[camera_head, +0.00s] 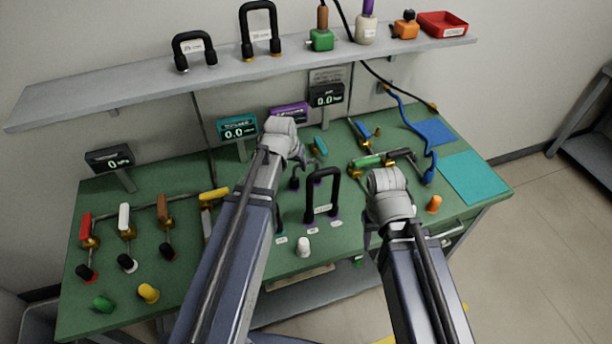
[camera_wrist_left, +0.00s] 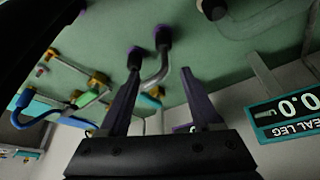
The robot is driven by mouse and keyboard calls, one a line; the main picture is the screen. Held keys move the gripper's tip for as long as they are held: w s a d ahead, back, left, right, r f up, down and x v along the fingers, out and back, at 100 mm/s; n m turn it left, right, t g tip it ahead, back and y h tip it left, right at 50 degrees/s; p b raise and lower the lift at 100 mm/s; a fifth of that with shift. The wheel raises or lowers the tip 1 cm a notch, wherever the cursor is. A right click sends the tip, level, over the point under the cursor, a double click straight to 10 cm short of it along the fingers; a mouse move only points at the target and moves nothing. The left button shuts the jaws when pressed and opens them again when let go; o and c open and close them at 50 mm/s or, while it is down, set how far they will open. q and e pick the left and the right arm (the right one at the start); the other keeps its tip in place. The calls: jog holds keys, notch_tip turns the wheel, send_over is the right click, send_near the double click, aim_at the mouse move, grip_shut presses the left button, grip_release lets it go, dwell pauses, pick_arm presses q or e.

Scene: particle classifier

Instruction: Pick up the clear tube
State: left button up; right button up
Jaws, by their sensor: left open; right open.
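The clear tube (camera_wrist_left: 161,68) shows in the left wrist view as a bent, greyish see-through piece. A black end fitting (camera_wrist_left: 163,38) with a purple ring joins it, beside a second similar fitting (camera_wrist_left: 135,59). My left gripper (camera_wrist_left: 163,84) is open, with the tube seen between its two fingers; contact cannot be told. In the head view my left gripper (camera_head: 311,158) is over the middle of the bench, and its hand hides most of the tube. My right gripper is over the right part of the bench; its wrist (camera_head: 391,195) shows but its fingertips are largely hidden.
A black U-shaped hose (camera_head: 333,187) stands upright on the green bench (camera_head: 180,293) between my arms. Valves with coloured handles (camera_head: 124,216) line the left side. A green-handled valve (camera_head: 368,161) is behind my right wrist. A shelf (camera_head: 105,86) and display boxes (camera_head: 238,130) are behind.

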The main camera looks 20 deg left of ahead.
aim_at(296, 172)
pick_arm(q)
jog(key=b+x, duration=0.4)
jog(key=x, duration=0.1)
jog(key=shift+f+b, duration=0.3)
jog(key=shift+f, duration=0.1)
jog(key=b+x, duration=0.2)
jog(key=a+b+x, duration=0.1)
jog(key=x, duration=0.1)
jog(key=shift+w+f+b, duration=0.1)
jog(key=shift+w+b, duration=0.05)
jog(key=shift+b, duration=0.25)
jog(key=shift+w+f+b, duration=0.2)
jog(key=shift+f+b, duration=0.25)
jog(key=shift+d+r, duration=0.1)
jog(key=shift+c, duration=0.3)
grip_shut()
